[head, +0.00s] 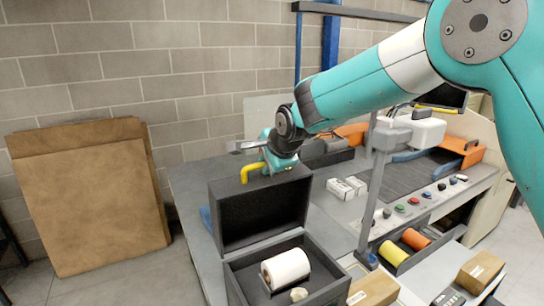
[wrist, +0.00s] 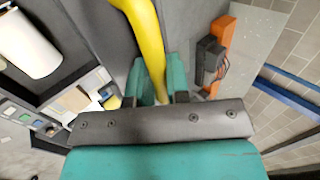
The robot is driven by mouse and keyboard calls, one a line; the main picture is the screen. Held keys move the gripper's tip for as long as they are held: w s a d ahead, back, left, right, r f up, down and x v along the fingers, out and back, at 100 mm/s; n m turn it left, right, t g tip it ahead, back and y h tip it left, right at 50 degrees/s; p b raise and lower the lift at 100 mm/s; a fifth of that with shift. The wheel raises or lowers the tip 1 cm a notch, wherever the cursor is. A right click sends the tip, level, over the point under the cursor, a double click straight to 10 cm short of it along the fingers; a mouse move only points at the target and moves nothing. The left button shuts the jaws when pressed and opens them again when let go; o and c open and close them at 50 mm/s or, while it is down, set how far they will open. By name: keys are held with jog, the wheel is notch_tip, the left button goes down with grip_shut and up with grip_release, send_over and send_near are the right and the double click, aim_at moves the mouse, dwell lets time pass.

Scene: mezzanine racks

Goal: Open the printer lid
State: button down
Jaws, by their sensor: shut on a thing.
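The printer (head: 236,284) is a dark grey box on the grey table, with a white paper roll (head: 285,268) inside. Its dark lid (head: 260,212) stands raised, roughly upright, at the back of the box, so the inside shows. A yellow handle (head: 249,173) sits at the lid's top edge. My gripper (head: 274,160) is behind and above that edge, shut on the handle. In the wrist view the yellow handle (wrist: 148,35) runs between the two teal fingers of my gripper (wrist: 160,82). The roll also shows at the upper left there (wrist: 30,42).
Small white boxes (head: 346,187) and a control panel with coloured buttons (head: 413,202) lie right of the lid. A grey post (head: 378,185) stands close by. Yellow and orange rolls (head: 405,246) and cartons (head: 374,289) sit at front right. Brown boards (head: 90,195) lean on the wall.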

jog(key=shift+w+a, duration=0.1)
jog(key=shift+w, duration=0.05)
dwell(0.3)
jog(key=c, duration=1.1)
grip_release()
jog(key=shift+a+f, duration=0.1)
jog(key=b+v, duration=0.6)
jog(key=v, duration=1.1)
jog(key=shift+r+b, duration=0.35)
jog(key=shift+b, duration=0.05)
jog(key=shift+w, duration=0.1)
jog(key=s+d+f+n+g+b, duration=0.3)
jog(key=s+f+n, duration=0.7)
jog(key=s+f, duration=0.2)
jog(key=s+d+f+n+g+y+b, duration=0.1)
jog(key=s+d+f+n+g+b, duration=0.2)
jog(key=s+f+n, duration=0.7)
jog(key=s+f+g+b, duration=0.1)
jog(key=s+f, duration=0.2)
jog(key=s, duration=0.3)
jog(key=shift+d+g, duration=0.3)
jog(key=shift+d, duration=0.05)
